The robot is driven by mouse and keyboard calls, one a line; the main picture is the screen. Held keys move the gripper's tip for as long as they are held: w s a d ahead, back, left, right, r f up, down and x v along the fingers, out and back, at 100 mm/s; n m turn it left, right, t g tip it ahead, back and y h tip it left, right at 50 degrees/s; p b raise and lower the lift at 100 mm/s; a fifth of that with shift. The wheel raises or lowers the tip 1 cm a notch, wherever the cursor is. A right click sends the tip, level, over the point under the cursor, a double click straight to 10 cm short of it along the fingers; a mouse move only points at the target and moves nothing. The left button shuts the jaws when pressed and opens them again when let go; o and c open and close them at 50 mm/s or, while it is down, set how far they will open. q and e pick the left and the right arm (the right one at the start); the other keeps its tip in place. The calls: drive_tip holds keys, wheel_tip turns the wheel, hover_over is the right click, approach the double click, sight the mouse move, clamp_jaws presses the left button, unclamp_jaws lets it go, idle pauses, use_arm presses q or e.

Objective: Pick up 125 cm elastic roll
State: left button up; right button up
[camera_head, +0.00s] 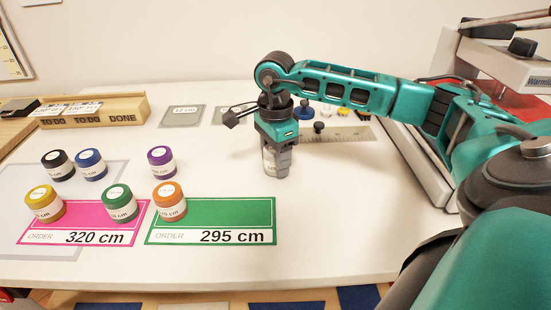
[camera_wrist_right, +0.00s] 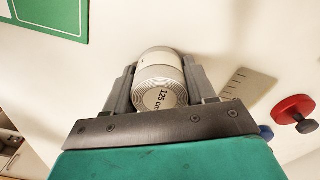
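The 125 cm elastic roll is a white roll (camera_wrist_right: 158,82) with "125 cm" printed on its end, seen in the right wrist view. My right gripper (camera_wrist_right: 160,88) has one finger on each side of it, and both fingers appear to press against it. In the head view the right gripper (camera_head: 276,160) points down over the white table, right of the green card. Only a pale sliver of the roll (camera_head: 267,160) shows between the fingers there. Whether it touches the table is hard to tell. My left gripper is out of view.
Several coloured rolls, such as the orange one (camera_head: 169,201), stand on the left around the pink 320 cm card (camera_head: 70,235) and green 295 cm card (camera_head: 212,208). A machine (camera_head: 480,70) stands right.

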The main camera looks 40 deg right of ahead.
drive_tip(key=c, duration=0.5)
drive_tip(key=shift+c, duration=0.2)
